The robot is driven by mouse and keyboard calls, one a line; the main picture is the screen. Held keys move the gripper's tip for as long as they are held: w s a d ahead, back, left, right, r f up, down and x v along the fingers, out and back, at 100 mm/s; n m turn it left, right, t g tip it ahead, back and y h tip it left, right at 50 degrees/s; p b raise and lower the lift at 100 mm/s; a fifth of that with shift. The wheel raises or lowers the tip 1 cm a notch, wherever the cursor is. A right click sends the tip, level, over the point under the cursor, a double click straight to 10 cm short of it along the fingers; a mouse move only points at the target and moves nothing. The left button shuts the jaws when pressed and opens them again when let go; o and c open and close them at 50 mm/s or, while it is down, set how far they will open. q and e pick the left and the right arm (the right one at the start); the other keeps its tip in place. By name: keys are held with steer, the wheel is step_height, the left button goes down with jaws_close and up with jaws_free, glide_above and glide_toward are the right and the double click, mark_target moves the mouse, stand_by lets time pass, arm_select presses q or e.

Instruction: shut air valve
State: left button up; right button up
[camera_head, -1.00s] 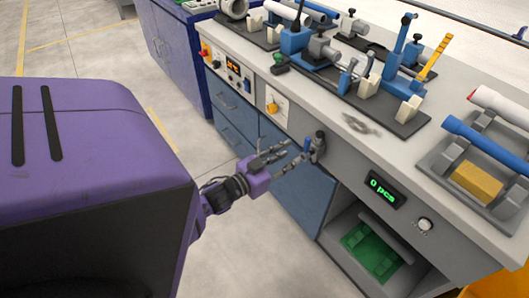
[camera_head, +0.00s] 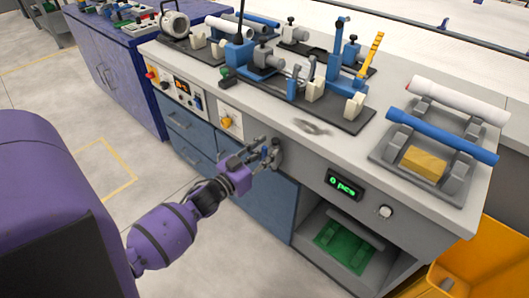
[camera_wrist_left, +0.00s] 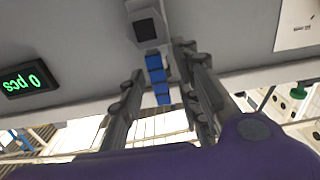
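The air valve (camera_head: 277,153) is a small grey fitting on the front face of the workbench, below its top edge. Its blue handle (camera_wrist_left: 157,80) shows in the left wrist view, hanging down from the grey valve body (camera_wrist_left: 145,25). My left gripper (camera_head: 257,153) is at the valve, with its fingers pointing at it. In the left wrist view the fingers of the left gripper (camera_wrist_left: 164,68) are apart, one on each side of the blue handle. The handle lies nearer the right-hand finger; I cannot tell whether they touch. My right gripper is not in view.
On the bench top stand clamping fixtures (camera_head: 300,75) and a rack with a blue pipe (camera_head: 440,136), a white pipe (camera_head: 458,100) and a yellow block (camera_head: 424,163). A counter display (camera_head: 343,186) is right of the valve. An orange bin (camera_head: 490,260) stands at lower right.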

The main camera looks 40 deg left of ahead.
arm_select(q)
jaws_close()
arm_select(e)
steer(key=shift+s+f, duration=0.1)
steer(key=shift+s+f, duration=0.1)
